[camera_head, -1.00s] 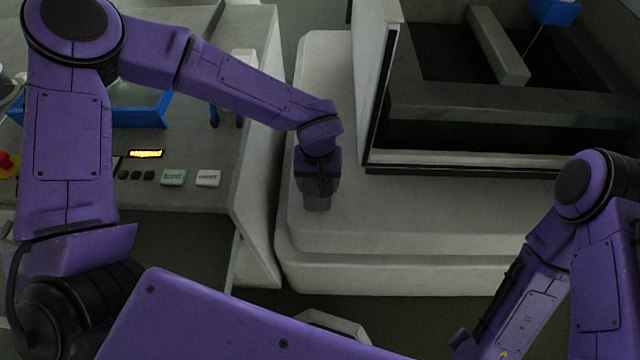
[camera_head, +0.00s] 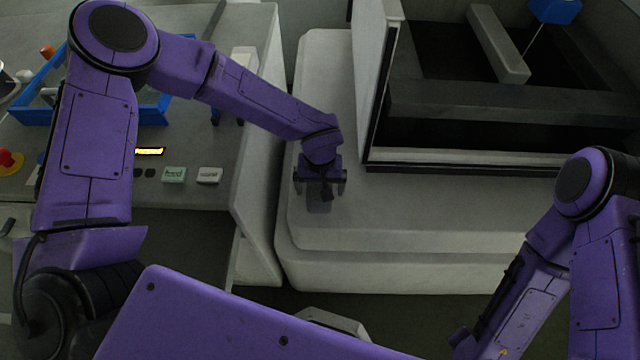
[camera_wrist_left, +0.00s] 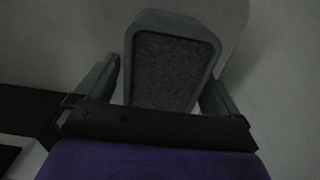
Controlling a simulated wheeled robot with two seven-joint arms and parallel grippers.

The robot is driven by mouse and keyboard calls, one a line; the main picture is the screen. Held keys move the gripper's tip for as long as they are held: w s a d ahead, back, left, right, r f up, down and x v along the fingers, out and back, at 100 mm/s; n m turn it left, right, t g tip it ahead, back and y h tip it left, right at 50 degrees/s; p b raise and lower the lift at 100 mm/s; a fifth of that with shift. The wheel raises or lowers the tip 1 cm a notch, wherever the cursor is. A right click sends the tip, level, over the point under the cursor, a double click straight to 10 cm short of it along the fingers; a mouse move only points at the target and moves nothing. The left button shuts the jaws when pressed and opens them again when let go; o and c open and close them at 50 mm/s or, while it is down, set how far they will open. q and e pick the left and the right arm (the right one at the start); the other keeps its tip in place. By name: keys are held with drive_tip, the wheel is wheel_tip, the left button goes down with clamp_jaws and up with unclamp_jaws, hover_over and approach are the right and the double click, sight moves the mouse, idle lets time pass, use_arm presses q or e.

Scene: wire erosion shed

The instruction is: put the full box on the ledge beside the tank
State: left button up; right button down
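The full box (camera_wrist_left: 172,72) is a small grey container filled to near its rim with dark grainy stuff. It stands on the pale ledge (camera_head: 420,218) beside the tank (camera_head: 470,105), close to the tank's left front corner. In the head view the box (camera_head: 319,206) shows partly below my left gripper (camera_head: 321,186). My left gripper is open, its fingers spread on either side of the box; the wrist view shows a finger at each side of the box (camera_wrist_left: 162,78). My right arm hangs at the right and its gripper is out of frame.
A grey bench (camera_head: 205,205) with buttons, a lit display (camera_head: 149,151) and a red knob (camera_head: 8,160) stands left of the ledge. A blue tray (camera_head: 38,112) lies on it, partly behind my left arm. The ledge is clear to the right of the box.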

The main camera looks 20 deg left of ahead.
use_arm(q)
wheel_tip(320, 180, up, 12)
drive_tip(key=shift+r, duration=0.2)
idle(0.4)
